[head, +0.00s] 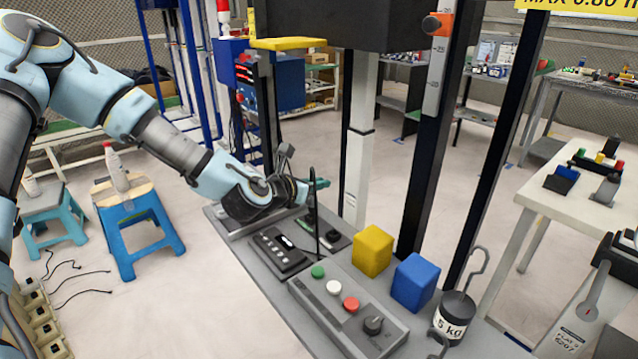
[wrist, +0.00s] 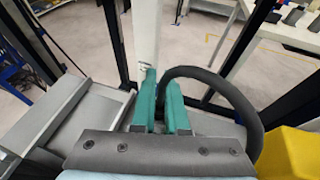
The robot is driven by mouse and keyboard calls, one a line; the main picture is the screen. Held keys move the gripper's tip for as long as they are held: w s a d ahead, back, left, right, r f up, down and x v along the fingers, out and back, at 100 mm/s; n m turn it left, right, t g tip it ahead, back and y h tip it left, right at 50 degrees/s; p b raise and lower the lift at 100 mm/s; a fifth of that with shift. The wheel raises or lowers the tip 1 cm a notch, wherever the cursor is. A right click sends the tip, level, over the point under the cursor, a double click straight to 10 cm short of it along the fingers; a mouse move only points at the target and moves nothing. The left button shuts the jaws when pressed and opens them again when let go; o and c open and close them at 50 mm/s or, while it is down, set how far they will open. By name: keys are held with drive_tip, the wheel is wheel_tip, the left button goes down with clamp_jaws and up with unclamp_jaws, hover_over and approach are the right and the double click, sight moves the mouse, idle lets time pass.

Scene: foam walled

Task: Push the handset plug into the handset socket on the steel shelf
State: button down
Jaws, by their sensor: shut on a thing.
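My gripper (head: 318,184) is above the far end of the steel shelf (head: 262,296), with its teal fingers pointing right in the head view. In the wrist view the fingers (wrist: 161,84) are closed together on the handset plug, which they mostly hide. A thick black cable (wrist: 228,92) loops from between the fingers to the right; in the head view it hangs towards the shelf. A dark keypad handset (head: 280,250) lies on the shelf. A small dark fitting (head: 336,239) beside it may be the socket; I cannot tell. The plug appears apart from it.
A control box (head: 345,312) with buttons and a knob stands nearer on the shelf. A yellow block (head: 372,250), a blue block (head: 414,282) and a 5 kg weight (head: 453,314) stand along the right edge. Dark posts (head: 432,140) rise beyond the shelf.

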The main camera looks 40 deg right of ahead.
drive_tip(key=shift+f+b, duration=0.95)
drive_tip(key=shift+f, duration=0.45)
idle(0.4)
drive_tip(key=c, duration=0.9)
unclamp_jaws()
drive_tip(key=shift+r, duration=0.1)
drive_tip(key=shift+o, duration=0.2)
drive_tip(key=b+v, duration=0.1)
drive_tip(key=v, duration=0.9)
drive_tip(key=shift+a, duration=0.35)
drive_tip(key=shift+s, duration=0.1)
